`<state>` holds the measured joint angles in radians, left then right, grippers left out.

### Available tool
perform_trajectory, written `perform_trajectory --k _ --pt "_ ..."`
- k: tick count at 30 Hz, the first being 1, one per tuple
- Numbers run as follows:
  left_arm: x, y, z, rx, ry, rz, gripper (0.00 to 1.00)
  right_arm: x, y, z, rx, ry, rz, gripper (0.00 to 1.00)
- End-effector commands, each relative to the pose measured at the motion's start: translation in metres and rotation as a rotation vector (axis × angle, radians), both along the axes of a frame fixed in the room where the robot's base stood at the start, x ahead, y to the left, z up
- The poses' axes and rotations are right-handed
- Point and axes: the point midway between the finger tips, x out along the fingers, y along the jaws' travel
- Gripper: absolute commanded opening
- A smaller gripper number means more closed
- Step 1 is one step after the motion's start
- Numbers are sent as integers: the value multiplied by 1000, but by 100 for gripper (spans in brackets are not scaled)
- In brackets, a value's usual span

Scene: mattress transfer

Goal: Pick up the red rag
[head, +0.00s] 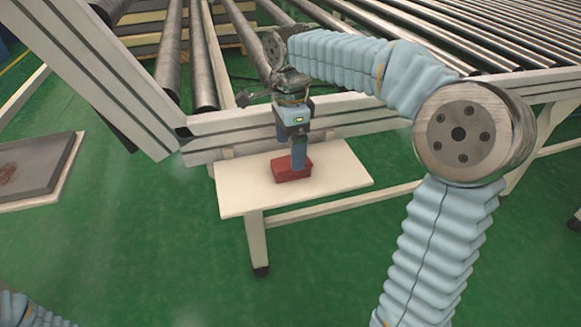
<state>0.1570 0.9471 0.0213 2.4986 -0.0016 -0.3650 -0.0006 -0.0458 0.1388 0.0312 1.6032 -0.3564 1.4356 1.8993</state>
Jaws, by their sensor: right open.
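The red rag (284,172) lies as a small folded block on a cream-coloured side table (245,195). My right gripper (299,163) points down right at the rag, with its blue finger in front of the rag's right part. The right gripper is open; whether it touches the rag cannot be told from this angle. My left gripper is not in view; only a bit of my left arm shows at the bottom left corner.
A roller conveyor (440,40) with a cream frame (350,112) stands directly behind the table. A grey tray-like slab (35,165) lies at the far left. The table top around the rag is clear, and green floor (150,250) is open in front.

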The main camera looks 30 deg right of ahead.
Motion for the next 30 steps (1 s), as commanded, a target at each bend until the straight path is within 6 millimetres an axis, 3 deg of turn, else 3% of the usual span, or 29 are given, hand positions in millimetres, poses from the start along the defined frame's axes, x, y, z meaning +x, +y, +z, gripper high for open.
perform_trajectory --k 6,15,27,30 --pt "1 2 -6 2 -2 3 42 -2 -1 -35 0 3 0 94" --pt "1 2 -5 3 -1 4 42 -2 -1 -39 0 1 0 92" --pt "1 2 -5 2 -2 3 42 -2 -1 -39 0 1 0 33" --pt "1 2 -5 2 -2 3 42 -2 -1 -39 0 1 0 33"
